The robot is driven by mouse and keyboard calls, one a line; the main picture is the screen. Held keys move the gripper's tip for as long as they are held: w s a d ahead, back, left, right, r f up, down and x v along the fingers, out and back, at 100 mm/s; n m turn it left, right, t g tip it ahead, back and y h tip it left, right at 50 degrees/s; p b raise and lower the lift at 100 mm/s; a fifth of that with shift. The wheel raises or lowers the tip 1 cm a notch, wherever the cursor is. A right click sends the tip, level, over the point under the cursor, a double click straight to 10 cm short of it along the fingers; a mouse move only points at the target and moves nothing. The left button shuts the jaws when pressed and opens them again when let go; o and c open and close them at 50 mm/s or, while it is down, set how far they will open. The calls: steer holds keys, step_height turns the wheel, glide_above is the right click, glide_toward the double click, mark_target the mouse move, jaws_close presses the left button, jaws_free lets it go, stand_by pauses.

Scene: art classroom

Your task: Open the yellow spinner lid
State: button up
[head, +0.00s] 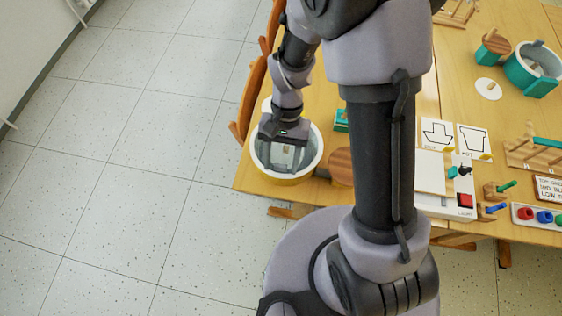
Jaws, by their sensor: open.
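The yellow spinner (318,152) is a round tub with a white rim and a yellow lower side. It stands at the left front corner of the wooden table. My gripper (286,157) is open and points down over the tub, hiding much of its inside. I cannot tell whether the fingers touch anything in it. A round striped wooden disc (341,166) lies just right of the tub, partly hidden behind my arm. It may be the spinner's lid, but its link to the tub is hidden.
The wooden table (455,97) carries a teal tub (530,70) with a wooden round beside it at the back right. A white panel with a red button (465,200) and coloured pegs are at the front right. Tiled floor (130,190) is clear on the left; a chair (248,100) touches the table's left side.

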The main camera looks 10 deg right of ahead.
jaws_close()
stand_by(1.4)
